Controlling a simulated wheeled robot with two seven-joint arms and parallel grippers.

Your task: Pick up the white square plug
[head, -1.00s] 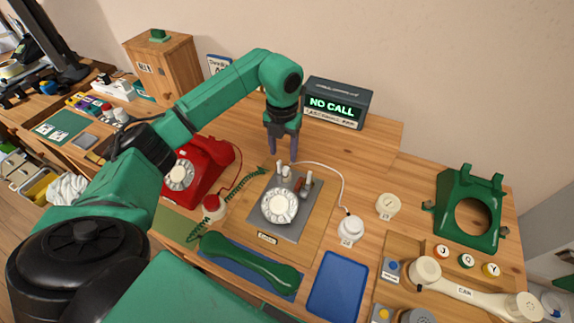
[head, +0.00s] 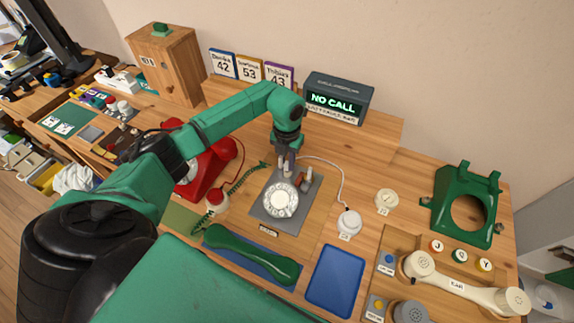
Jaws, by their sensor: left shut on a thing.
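My left gripper (head: 285,164) points down at the back edge of the grey plate (head: 262,219) that carries a white rotary dial (head: 280,200). Its jaws are shut on a small white plug (head: 283,172) among the short posts behind the dial. The plug's square shape is too small to make out, and its top is hidden by the fingers. It still looks to be down at the plate. A white cord curves from near the jaws to a round white piece (head: 349,222) on the right. My right gripper is not in view.
A red telephone (head: 205,170) stands left of the plate. A green handset (head: 250,254) and a blue tray (head: 335,281) lie in front. A cream handset (head: 465,290) and a green phone body (head: 467,205) are at the right. The "NO CALL" display (head: 338,99) stands behind.

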